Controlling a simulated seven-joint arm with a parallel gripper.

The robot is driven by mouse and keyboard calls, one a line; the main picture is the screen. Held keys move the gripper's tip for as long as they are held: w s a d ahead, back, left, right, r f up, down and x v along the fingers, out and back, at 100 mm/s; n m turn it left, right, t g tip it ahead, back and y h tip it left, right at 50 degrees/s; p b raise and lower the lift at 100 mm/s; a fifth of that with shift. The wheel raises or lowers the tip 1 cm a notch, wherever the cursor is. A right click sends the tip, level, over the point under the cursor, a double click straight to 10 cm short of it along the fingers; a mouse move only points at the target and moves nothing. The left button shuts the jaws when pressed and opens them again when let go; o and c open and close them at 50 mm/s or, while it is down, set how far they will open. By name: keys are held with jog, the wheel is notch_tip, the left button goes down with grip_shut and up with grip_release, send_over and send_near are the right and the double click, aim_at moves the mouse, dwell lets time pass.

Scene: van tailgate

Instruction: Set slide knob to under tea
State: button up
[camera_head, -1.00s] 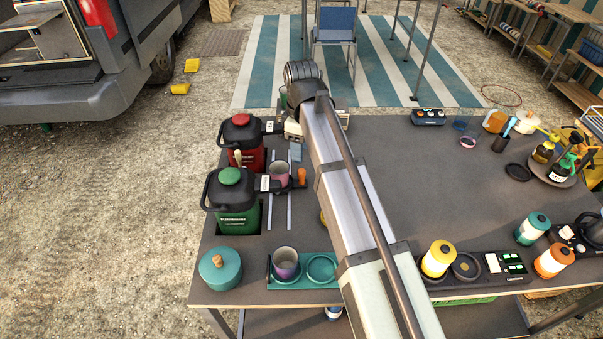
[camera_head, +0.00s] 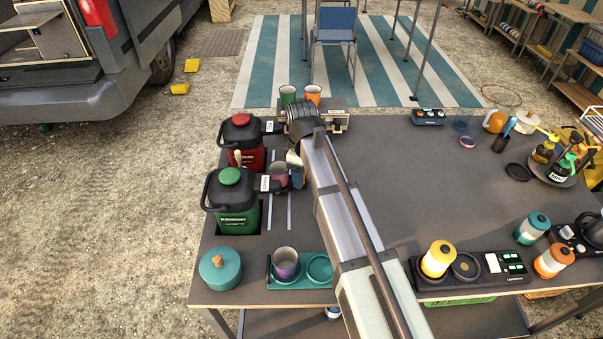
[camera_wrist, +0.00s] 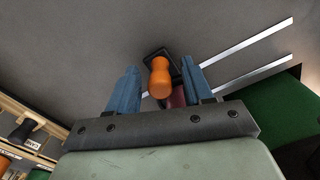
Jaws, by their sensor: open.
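The orange slide knob (camera_wrist: 160,76), on a dark square base, shows between the fingertips in the wrist view. My gripper (camera_wrist: 158,84) is open, with a blue finger on each side of the knob and gaps to both. In the head view my gripper (camera_head: 296,170) hides the knob. A pinkish mug (camera_head: 278,170) stands beside it, close to the spouts. The silver slide rails (camera_head: 289,212) run on the table. A red dispenser (camera_head: 247,133) stands behind a green dispenser (camera_head: 236,196); I cannot read their small spout labels clearly.
A teal lidded pot (camera_head: 220,272) and a green tray (camera_head: 303,281) with a purple mug (camera_head: 286,262) are at the front left. A green cup (camera_head: 287,95) and an orange cup (camera_head: 313,94) stand at the back. The table's middle right is clear.

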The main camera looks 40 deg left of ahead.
jog(key=shift+c, duration=0.4)
grip_shut()
